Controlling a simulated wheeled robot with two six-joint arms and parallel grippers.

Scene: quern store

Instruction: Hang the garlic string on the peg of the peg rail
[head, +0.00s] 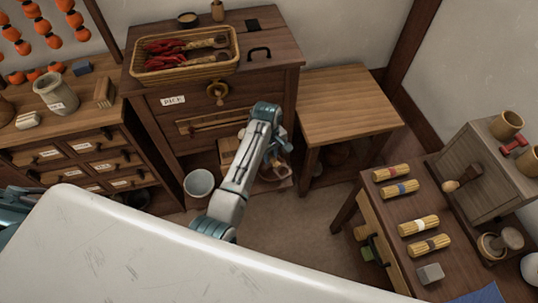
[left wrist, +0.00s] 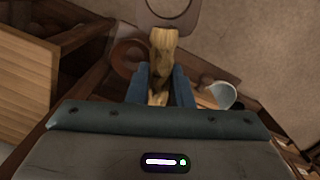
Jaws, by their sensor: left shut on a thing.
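My left gripper (head: 281,160) reaches down in front of the dark chest, partly hidden by its own arm in the head view. In the left wrist view its blue fingers are shut on a pale straw-coloured braided piece (left wrist: 163,50), which looks like the stalk end of the garlic string. It sticks out beyond the fingertips. Garlic bulbs cannot be made out clearly. No peg rail or peg can be picked out in either view. My right gripper is not in view.
A basket (head: 147,66) of red chillies with straw braids stands on the dark chest (head: 270,75). A bare wooden table (head: 345,100) is to its right. A white bucket (head: 199,184) stands on the floor beside my arm. Several straw bundles (head: 418,225) lie on the right bench.

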